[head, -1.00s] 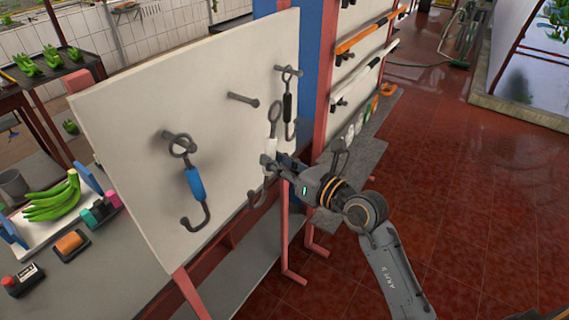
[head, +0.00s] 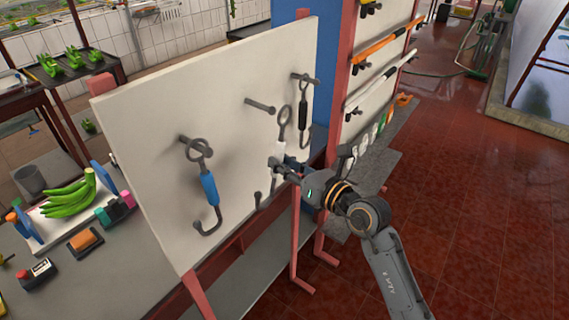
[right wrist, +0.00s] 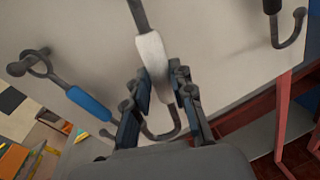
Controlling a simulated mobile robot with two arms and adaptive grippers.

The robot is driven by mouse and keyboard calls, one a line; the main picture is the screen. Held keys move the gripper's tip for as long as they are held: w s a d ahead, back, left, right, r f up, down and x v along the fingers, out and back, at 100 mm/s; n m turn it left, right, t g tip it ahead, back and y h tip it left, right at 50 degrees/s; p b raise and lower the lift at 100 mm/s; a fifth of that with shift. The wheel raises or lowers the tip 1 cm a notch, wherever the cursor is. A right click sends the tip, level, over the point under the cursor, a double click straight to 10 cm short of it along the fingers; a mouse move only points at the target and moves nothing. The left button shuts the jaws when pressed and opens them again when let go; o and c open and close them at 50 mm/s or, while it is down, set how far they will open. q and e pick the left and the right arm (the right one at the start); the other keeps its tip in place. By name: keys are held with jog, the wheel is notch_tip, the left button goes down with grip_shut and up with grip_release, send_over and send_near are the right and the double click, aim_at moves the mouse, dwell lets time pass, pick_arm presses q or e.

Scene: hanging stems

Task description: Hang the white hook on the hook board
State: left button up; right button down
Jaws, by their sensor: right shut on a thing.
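The white hook (head: 281,147) has a white grip, a ring at its top and a curved lower end. My right gripper (head: 279,166) is shut on it in front of the hook board (head: 140,150). The right wrist view shows the white grip (right wrist: 153,54) between the fingers (right wrist: 158,98). The hook's ring lies below and to the right of an empty peg (head: 260,105) in the head view; I cannot tell its distance from the board. A blue hook (head: 209,187) hangs on the left peg and a black hook (head: 303,98) on the right peg. My left gripper is not in view.
A blue and red rack (head: 343,80) stands behind the board's right edge. The red tiled floor at the right is open.

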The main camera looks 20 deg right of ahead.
jog(key=shift+x, duration=0.8)
jog(key=shift+a+r+p, duration=0.15)
jog(key=shift+p, duration=0.35)
dwell(0.4)
jog(key=shift+a+p+x, duration=0.15)
jog(key=shift+p+x, duration=0.2)
jog(key=shift+x, duration=0.85)
jog(key=shift+a+p+x, duration=0.15)
jog(key=shift+p+x, duration=0.15)
jog(key=shift+x, duration=0.85)
dwell(1.5)
jog(key=shift+s+a+f, duration=0.2)
jog(key=shift+a+f, duration=0.1)
jog(key=shift+f, duration=0.05)
dwell(0.9)
jog(key=c, duration=1.1)
grip_release()
jog(key=shift+o, duration=0.2)
